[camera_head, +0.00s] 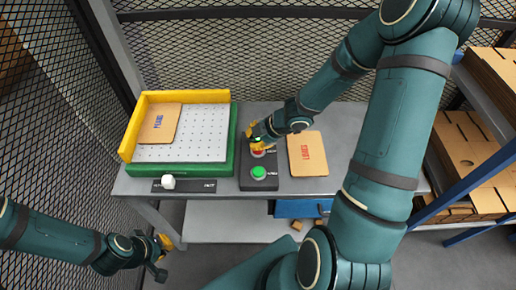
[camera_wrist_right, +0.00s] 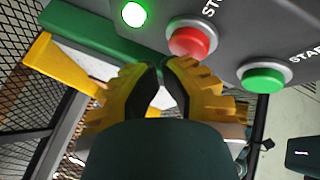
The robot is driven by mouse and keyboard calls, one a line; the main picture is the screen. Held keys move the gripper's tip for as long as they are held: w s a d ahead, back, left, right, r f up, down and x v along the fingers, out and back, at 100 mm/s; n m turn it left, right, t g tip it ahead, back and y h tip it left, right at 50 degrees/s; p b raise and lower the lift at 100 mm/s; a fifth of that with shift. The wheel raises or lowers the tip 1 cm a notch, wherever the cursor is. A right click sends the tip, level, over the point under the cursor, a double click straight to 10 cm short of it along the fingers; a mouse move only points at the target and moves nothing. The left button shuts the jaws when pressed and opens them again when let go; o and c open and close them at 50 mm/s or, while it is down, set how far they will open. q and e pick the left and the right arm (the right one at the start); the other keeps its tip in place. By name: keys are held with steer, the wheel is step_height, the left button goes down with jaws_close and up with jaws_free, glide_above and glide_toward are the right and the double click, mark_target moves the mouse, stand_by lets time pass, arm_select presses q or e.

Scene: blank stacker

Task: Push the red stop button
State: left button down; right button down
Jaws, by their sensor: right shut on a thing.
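The red stop button (camera_wrist_right: 192,40) sits on a dark grey control box. In the head view, part of the red button (camera_head: 258,153) shows just below my right gripper (camera_head: 262,132). In the right wrist view, my right gripper (camera_wrist_right: 161,68) points at the box, with its yellow fingers' dark tips close together just beside the red button. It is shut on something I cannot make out. Whether it touches the button is unclear. My left gripper (camera_head: 162,257) hangs low in front of the bench at the left, away from the box; its jaw opening is unclear.
A green start button (camera_head: 258,172) is nearer the front on the control box (camera_head: 262,184). A green-and-yellow framed perforated plate (camera_head: 210,120) with a brown panel (camera_head: 160,123) stands left. Another brown panel (camera_head: 307,154) lies right.

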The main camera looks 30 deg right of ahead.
steer(key=shift+f+b, duration=0.4)
steer(key=shift+f, duration=0.1)
stand_by(0.8)
steer(key=shift+r, duration=0.2)
steer(key=shift+r+p, duration=0.75)
steer(key=shift+p, duration=0.25)
steer(key=shift+r, duration=0.1)
step_height(320, 180, up, 5)
steer(key=p, duration=0.5)
steer(key=shift+s, duration=0.1)
stand_by(0.5)
